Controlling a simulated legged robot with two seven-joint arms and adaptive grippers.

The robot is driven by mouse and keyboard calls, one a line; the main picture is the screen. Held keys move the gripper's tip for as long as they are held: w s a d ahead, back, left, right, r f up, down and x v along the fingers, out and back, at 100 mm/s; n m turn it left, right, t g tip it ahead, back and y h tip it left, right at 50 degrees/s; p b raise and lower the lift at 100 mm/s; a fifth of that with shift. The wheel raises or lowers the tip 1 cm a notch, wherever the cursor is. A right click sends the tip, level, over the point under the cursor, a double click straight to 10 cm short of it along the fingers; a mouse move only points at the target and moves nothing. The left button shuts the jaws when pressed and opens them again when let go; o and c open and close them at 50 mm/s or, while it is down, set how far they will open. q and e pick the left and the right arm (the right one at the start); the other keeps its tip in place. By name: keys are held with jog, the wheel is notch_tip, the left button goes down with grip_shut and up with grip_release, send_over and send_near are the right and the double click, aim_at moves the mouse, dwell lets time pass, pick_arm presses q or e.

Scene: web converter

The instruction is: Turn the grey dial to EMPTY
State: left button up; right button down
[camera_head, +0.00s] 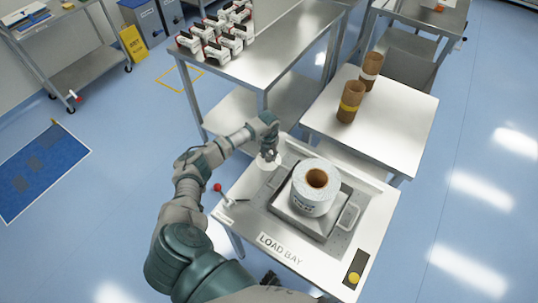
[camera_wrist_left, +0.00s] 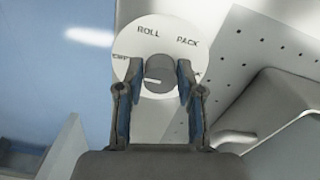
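The grey dial (camera_wrist_left: 160,70) is a round knob on a white disc (camera_wrist_left: 160,30) marked ROLL at the top left and PACK at the top right. A third label on the left is partly hidden by a finger. A short white mark shows low on the knob, left of its middle. My left gripper (camera_wrist_left: 160,66) has one finger on each side of the knob, with a small gap seeming to show at each side. In the head view my left gripper (camera_head: 267,152) is over the disc at the table's back left corner. My right gripper is not in view.
A white roll (camera_head: 315,190) sits in the grey load bay, right of the dial. A red-knobbed lever (camera_head: 218,188) stands close to my left forearm. A yellow button (camera_head: 353,278) is at the front right. Brown cores (camera_head: 351,101) stand on the table behind.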

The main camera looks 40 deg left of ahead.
aim_at(269, 155)
pick_arm(q)
jog(key=o, duration=0.3)
jog(key=shift+r, duration=0.1)
notch_tip(269, 155, up, 12)
jog(key=shift+f, duration=0.2)
dwell(0.5)
